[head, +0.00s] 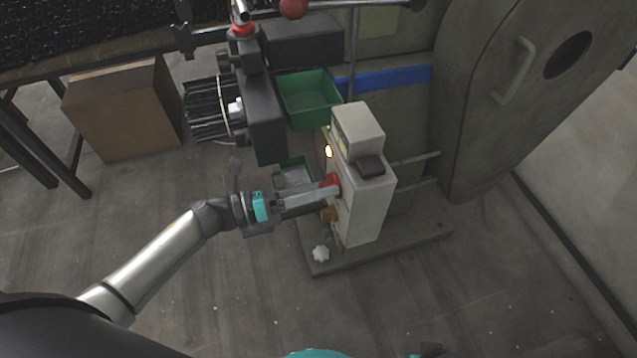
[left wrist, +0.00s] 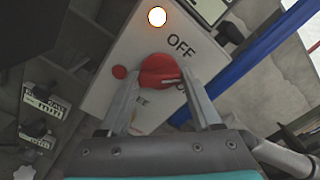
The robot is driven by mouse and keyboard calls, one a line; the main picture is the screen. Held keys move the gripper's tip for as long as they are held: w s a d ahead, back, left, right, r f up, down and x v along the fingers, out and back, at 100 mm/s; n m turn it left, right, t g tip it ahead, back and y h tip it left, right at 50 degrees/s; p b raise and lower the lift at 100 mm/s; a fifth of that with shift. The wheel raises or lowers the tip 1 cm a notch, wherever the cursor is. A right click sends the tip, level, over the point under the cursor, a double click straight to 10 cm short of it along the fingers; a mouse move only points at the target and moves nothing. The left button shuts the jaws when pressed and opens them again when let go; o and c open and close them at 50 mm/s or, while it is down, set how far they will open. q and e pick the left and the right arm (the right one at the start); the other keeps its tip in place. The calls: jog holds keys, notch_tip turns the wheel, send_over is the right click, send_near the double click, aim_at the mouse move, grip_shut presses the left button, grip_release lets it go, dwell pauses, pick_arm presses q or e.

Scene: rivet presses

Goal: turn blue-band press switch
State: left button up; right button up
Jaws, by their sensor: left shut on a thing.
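The press with the blue band (head: 400,78) stands in the middle right of the head view. Its pale control box (head: 366,215) carries a red rotary switch (left wrist: 160,72), seen close in the left wrist view, with the word OFF beside it. The switch also shows in the head view (head: 334,182). My left gripper (head: 330,188) reaches in from the left and is shut on the red switch, one finger on each side of the knob. Other lettering on the panel is partly hidden by the fingers. My right gripper is not in view.
A lit lamp (left wrist: 157,17) sits on the box above the switch. A green bin (head: 310,100) is behind the box, and a dark motor unit (head: 262,110) hangs left of it. A cardboard box (head: 125,112) stands at the left. The floor in front is clear.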

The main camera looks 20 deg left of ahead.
pick_arm(q)
jog(key=shift+n+p, duration=1.7)
jog(key=shift+n, duration=2.9)
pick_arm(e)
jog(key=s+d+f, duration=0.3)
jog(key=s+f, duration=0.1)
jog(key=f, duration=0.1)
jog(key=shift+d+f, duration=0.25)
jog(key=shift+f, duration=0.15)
pick_arm(q)
jog(key=o, duration=1.4)
jog(key=p+v, duration=0.1)
jog(key=v, duration=1.4)
jog(key=shift+s+a, duration=0.1)
jog(key=shift+s, duration=0.05)
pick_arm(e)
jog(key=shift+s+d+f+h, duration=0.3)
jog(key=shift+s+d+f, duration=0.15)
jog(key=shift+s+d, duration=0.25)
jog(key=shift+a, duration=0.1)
